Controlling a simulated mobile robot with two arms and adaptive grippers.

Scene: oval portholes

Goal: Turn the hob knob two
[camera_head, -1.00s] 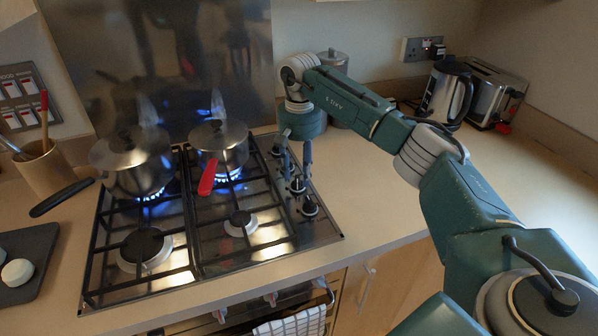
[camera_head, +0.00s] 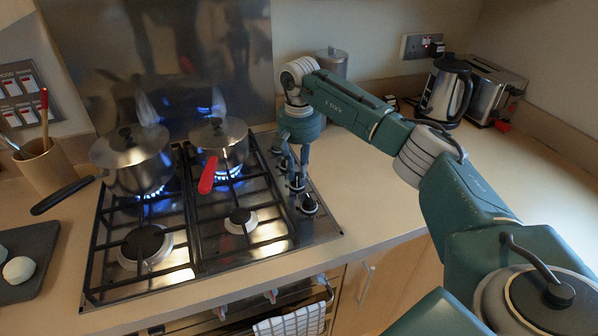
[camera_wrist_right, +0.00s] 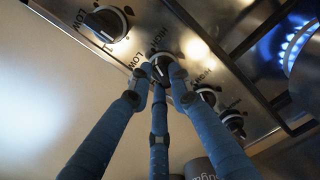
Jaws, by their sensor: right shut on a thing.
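The hob (camera_head: 325,228) has a row of black and silver knobs along its right edge. My right gripper (camera_head: 297,176) points down with its fingers shut on the second knob from the front, the hob knob (camera_wrist_right: 160,66). In the right wrist view three blue fingers (camera_wrist_right: 158,82) meet around that knob, and its markings are partly hidden. The front knob (camera_head: 307,205) stands free; it also shows in the right wrist view (camera_wrist_right: 107,22). Two more knobs (camera_wrist_right: 206,96) and (camera_wrist_right: 233,121) lie beyond the fingers. My left gripper is not in view.
Two steel pots, the left one (camera_head: 132,160) and the red-handled one (camera_head: 220,142), stand over lit blue flames on the back burners. The front burners are unlit. A kettle (camera_head: 446,90) and a toaster (camera_head: 494,90) stand back right. The right worktop is largely clear.

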